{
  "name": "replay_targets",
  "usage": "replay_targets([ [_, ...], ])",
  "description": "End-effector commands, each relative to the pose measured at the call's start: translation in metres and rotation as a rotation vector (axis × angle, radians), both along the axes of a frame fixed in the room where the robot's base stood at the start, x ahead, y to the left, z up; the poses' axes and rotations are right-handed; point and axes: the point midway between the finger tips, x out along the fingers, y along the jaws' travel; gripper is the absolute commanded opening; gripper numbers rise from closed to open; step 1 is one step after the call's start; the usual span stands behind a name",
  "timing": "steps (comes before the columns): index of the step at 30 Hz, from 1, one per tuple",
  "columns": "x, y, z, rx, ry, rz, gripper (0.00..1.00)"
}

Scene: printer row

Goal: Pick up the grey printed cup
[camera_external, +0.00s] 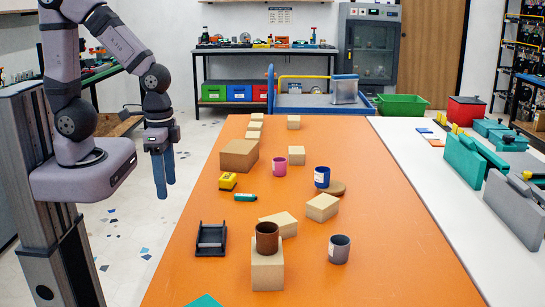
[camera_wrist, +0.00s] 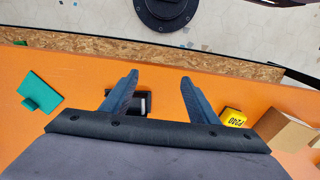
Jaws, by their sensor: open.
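The grey printed cup (camera_external: 339,249) stands upright on the orange table at the front right in the external view, with a pale label on its side. It is not seen in the wrist view. My gripper (camera_external: 163,178) hangs off the table's left side, fingers pointing down, well left of the cup and apart from it. In the wrist view my gripper (camera_wrist: 157,85) has its two blue fingers spread with nothing held between them.
A brown cup (camera_external: 267,238) stands on a cardboard box (camera_external: 267,270) left of the grey cup. A pink cup (camera_external: 280,167), a blue cup (camera_external: 322,177), a black stand (camera_external: 211,239) and several boxes share the orange table (camera_external: 400,220). The table's right front is clear.

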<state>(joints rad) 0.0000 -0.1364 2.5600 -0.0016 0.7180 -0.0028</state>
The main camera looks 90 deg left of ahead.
Motion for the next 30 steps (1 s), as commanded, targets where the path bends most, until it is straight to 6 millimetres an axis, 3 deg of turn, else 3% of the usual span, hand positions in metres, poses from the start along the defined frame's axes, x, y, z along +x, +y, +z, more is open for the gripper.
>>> replay_targets([
  [16,0.0,0.0,0.004,0.0,-0.001,0.0,0.58],
  [28,0.001,0.0,0.052,0.0,-0.006,0.0,0.58],
  [30,0.009,-0.006,0.044,-0.031,0.001,0.069,0.58],
])
